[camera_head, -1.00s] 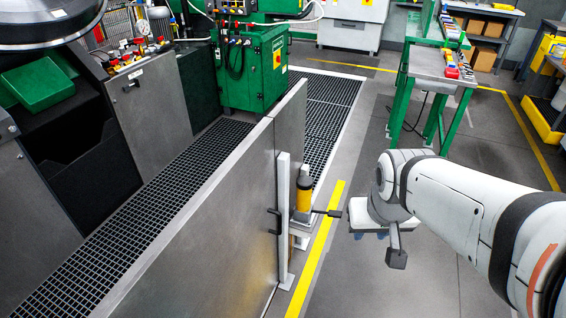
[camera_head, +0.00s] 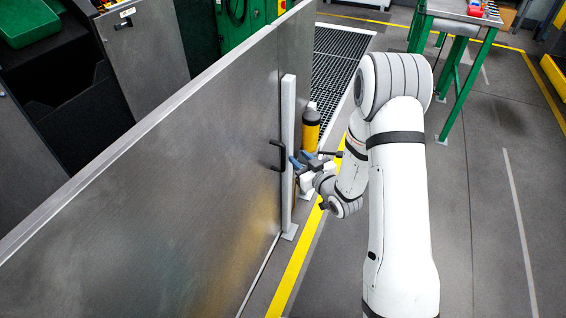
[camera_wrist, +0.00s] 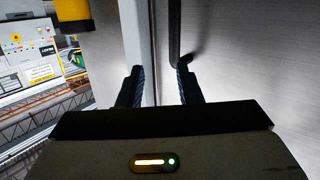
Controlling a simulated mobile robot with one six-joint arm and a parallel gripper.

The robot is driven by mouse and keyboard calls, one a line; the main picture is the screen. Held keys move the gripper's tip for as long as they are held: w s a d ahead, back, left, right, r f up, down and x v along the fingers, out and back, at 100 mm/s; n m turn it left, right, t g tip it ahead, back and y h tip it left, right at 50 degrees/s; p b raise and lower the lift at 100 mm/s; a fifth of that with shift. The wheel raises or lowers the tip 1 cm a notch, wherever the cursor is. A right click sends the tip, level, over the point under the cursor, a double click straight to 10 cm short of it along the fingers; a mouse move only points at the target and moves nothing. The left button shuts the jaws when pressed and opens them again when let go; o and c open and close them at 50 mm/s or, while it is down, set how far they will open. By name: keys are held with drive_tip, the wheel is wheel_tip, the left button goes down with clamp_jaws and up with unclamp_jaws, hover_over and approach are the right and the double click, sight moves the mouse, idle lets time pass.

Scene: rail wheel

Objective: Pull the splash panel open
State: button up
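The splash panel (camera_head: 170,190) is a large grey metal sheet standing upright across the left and middle of the head view. A black bar handle (camera_head: 283,156) is on its face near the far edge, beside a white post (camera_head: 288,120). The handle also shows upright in the wrist view (camera_wrist: 174,30). My gripper (camera_head: 301,161) has blue fingers and is at the post, close to the handle. In the wrist view its fingers are apart (camera_wrist: 157,78), with the handle just ahead of the right fingertip and the post ahead of the left one. No grip on the handle shows.
A yellow and black cylinder (camera_head: 311,130) stands just beyond the post, close to my gripper. A yellow floor line (camera_head: 292,270) runs beside the panel. A green-legged bench (camera_head: 465,60) stands at the back right. The grey floor at right is clear.

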sight(284, 155)
drive_tip(key=shift+t+y, duration=0.3)
drive_tip(key=shift+y, duration=0.5)
drive_tip(key=w+a+f, duration=0.1)
drive_tip(key=a, duration=0.1)
drive_tip(key=w+a, duration=0.2)
drive_tip(key=w+a+f+b, duration=0.1)
drive_tip(key=w, duration=0.1)
drive_tip(key=shift+a+f, duration=0.35)
drive_tip(key=shift+a, duration=0.05)
drive_tip(key=shift+c, duration=0.3)
clamp_jaws()
